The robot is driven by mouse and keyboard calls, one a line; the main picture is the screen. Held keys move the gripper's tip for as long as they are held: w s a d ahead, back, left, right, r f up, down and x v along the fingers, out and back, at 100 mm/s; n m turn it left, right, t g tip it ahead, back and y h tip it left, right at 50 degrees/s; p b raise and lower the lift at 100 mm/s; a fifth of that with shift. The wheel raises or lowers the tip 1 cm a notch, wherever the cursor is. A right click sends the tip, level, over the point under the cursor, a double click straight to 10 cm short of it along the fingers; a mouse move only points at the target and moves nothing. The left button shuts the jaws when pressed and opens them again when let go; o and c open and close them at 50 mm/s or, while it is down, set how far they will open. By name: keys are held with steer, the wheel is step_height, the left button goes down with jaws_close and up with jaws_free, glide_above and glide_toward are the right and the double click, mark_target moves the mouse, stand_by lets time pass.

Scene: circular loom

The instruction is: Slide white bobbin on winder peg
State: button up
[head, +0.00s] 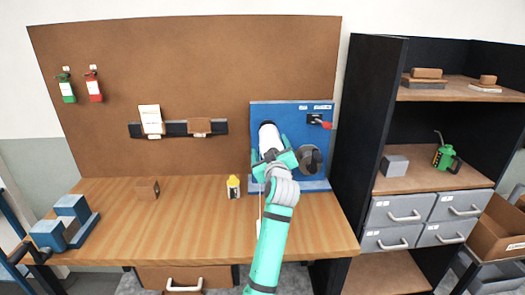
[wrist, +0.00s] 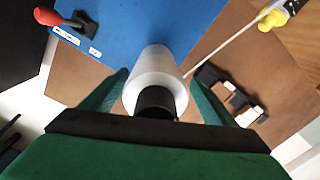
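The white bobbin (head: 269,137) is in front of the blue panel (head: 290,112) in the head view. In the wrist view the white bobbin (wrist: 158,72) points away from me toward the panel, with a dark round end (wrist: 155,101) facing me. No winder peg shows clearly. I cannot tell whether the bobbin is on a peg or only in front of the panel.
A dark round part (head: 311,159) and a red-handled switch (head: 322,122) are on the panel, right of the bobbin. A yellow bottle (head: 233,187) and a brown block (head: 147,189) stand on the wooden table (head: 190,225). A black shelf unit (head: 365,130) is close on the right.

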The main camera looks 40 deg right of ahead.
steer(key=shift+d, duration=0.15)
steer(key=v, duration=1.1)
steer(key=shift+w, duration=0.1)
stand_by(0.5)
